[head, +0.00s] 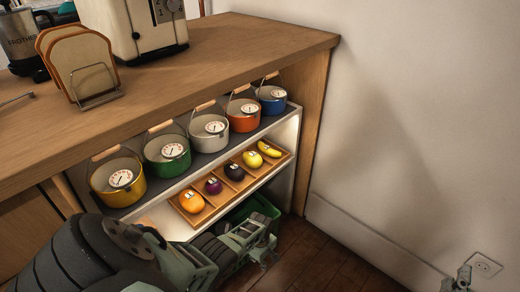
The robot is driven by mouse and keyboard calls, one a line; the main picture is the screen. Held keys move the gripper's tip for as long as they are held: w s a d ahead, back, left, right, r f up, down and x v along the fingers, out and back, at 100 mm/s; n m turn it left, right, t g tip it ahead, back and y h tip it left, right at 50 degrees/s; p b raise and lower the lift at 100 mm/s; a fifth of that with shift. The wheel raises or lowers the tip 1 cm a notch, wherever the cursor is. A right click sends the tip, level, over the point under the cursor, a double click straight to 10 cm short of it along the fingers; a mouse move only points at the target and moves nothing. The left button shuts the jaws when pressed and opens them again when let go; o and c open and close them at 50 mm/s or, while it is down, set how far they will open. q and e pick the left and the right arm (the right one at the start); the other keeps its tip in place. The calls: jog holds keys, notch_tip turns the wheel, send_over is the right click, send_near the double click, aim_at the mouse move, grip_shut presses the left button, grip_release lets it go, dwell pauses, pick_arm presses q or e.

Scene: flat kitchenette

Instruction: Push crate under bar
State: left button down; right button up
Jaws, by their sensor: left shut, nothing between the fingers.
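The green crate (262,207) is low down beneath the lower shelf of the bar, at its right end. Only part of its rim and wall shows; my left arm and the shelf hide the rest. The bar (240,38) is a wooden counter with an open shelf side. My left gripper (268,257) is shut and empty, low in front of the crate; whether it touches the crate I cannot tell. A small part of what looks like my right gripper (458,281) shows at the bottom right edge, too little to judge its fingers.
Several coloured pots, including a yellow one (118,180), stand on the upper shelf. A wooden fruit tray (222,204) lies on the shelf below. A toaster (150,25) and a bread rack (95,85) stand on the counter. The wall (410,110) bounds the right; dark floor (320,255) is clear.

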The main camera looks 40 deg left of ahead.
jog(key=s+d+f+g+h+p, duration=0.2)
jog(key=s+f+g, duration=0.4)
jog(key=f, duration=0.3)
jog(key=s+d+f+g+h+p, duration=0.2)
jog(key=s+d+f+g, duration=0.2)
jog(key=s+f+g, duration=0.3)
notch_tip(320, 180, down, 3)
jog(key=shift+s+f+m+p, duration=0.1)
jog(key=shift+s+m+p, duration=0.2)
jog(key=shift+s+m, duration=0.1)
jog(key=shift+d, duration=0.1)
